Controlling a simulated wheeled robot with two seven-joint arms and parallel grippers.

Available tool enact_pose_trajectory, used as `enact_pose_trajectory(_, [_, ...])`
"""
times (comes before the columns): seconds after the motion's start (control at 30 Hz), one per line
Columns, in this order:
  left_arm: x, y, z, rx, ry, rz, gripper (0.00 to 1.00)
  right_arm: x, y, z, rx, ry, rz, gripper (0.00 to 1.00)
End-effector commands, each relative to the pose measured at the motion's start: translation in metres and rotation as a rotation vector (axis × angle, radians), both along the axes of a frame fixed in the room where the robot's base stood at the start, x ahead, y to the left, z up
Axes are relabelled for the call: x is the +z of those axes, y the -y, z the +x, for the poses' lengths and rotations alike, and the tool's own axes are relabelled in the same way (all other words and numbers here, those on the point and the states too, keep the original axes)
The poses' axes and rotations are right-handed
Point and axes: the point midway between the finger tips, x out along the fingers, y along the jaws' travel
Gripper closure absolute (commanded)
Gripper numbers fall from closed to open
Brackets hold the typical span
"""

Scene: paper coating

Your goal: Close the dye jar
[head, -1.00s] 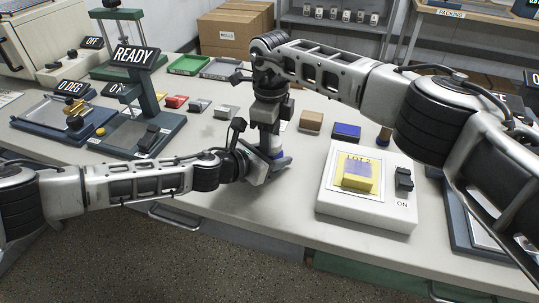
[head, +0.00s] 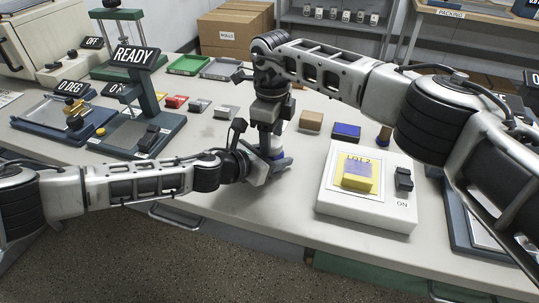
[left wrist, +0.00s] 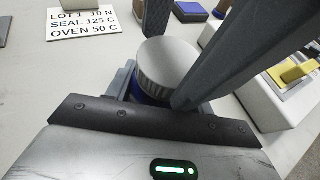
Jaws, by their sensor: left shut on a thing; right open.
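The dye jar has a dark blue body (left wrist: 145,98) and a white ridged lid (left wrist: 167,66). In the left wrist view the lid sits on top of the jar. My left gripper (head: 268,168) is shut on the jar body low at the bench's front edge; the jar (head: 277,154) is partly hidden in the head view. My right gripper (head: 268,128) points straight down over the jar. It is open, with its grey fingers (left wrist: 190,50) beside the lid in the left wrist view. Whether they touch the lid cannot be told.
A white device (head: 370,213) with a yellow block stands right of the jar. Brown (head: 311,121) and blue (head: 346,132) blocks lie behind it. A press marked READY (head: 135,58) stands at left. A printed card (left wrist: 83,22) lies near the jar. Bench front between the arms is mostly clear.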

Motion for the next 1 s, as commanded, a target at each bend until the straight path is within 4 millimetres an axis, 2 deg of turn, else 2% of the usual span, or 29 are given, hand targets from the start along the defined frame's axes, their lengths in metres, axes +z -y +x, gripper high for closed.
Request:
enact_pose_trajectory(0.03, [0.0,-0.003,0.004,0.012,0.003,0.003,1.0,0.001,-0.008,-0.006,0.015,-0.014,0.01,0.34])
enact_pose_trajectory(0.17, [0.0,-0.004,0.004,0.014,0.002,0.003,1.0,0.01,-0.008,-0.006,0.017,-0.013,0.01,0.34])
enact_pose_trajectory(0.43, [-0.001,-0.003,0.002,0.01,0.0,0.004,1.0,0.044,-0.006,-0.004,0.013,-0.009,0.008,0.34])
enact_pose_trajectory(0.67, [-0.001,-0.002,0.001,0.006,0.0,0.002,1.0,0.045,-0.004,-0.003,0.008,-0.009,0.006,0.34])
enact_pose_trajectory(0.7, [-0.001,-0.002,0.001,0.006,0.0,0.002,1.0,0.045,-0.004,-0.003,0.007,-0.009,0.006,0.37])
enact_pose_trajectory(0.77, [-0.001,-0.001,0.001,0.005,-0.001,0.002,1.0,0.046,-0.004,-0.002,0.002,-0.007,0.012,0.37])
enact_pose_trajectory(0.87, [-0.001,-0.001,0.001,0.005,-0.001,0.002,1.0,0.055,-0.006,0.004,-0.036,-0.001,0.079,0.37])
enact_pose_trajectory(0.97, [-0.001,-0.001,0.001,0.004,-0.001,0.002,1.0,0.077,-0.017,0.016,-0.109,0.011,0.231,0.37])
enact_pose_trajectory(1.0, [-0.001,-0.001,0.001,0.004,0.0,0.001,1.0,0.09,-0.022,0.022,-0.145,0.016,0.314,0.37])
